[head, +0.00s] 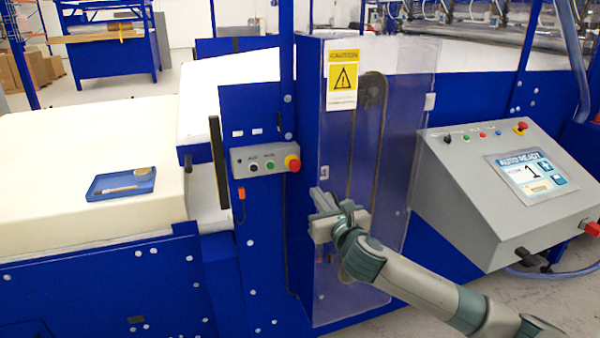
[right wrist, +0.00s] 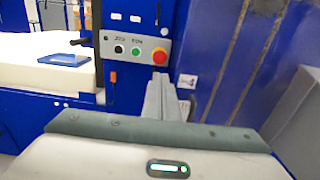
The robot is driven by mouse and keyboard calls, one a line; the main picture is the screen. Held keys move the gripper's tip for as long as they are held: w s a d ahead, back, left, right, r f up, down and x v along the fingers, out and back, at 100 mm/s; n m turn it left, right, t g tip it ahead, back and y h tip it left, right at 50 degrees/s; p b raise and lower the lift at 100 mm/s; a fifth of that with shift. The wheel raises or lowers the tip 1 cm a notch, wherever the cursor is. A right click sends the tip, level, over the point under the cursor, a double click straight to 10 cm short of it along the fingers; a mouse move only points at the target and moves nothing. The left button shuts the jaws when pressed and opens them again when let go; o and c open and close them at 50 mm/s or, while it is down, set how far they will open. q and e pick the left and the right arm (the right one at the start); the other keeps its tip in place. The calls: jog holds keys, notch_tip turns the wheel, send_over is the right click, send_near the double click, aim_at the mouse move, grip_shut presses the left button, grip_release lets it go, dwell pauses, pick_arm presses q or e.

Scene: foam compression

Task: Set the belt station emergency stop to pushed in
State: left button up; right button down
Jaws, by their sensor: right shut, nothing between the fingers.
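The belt station emergency stop is a red mushroom button on a yellow base (head: 292,162), at the right end of a small grey control box (head: 262,160) on the blue machine post. In the right wrist view the red button (right wrist: 159,57) sits just beyond my fingertips, with a black and a green button to its left. My right gripper (head: 318,197) is shut and empty, below and to the right of the button in the head view. It looks apart from the button; how far the button is pressed cannot be told. My left gripper is out of view.
A clear guard door with a yellow caution sign (head: 342,80) stands right of the box. A grey console (head: 500,190) with a screen and its own red button (head: 520,127) stands further right. A blue tray (head: 121,184) lies on the cream foam (head: 60,215) at left.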

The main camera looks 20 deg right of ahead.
jog(key=shift+w, duration=0.15)
jog(key=p, duration=0.4)
send_near(296, 167)
jog(key=w, duration=0.4)
jog(key=shift+w+r, duration=0.1)
jog(key=shift+r, duration=0.05)
jog(key=shift+w+p, duration=0.3)
jog(key=shift+w, duration=0.8)
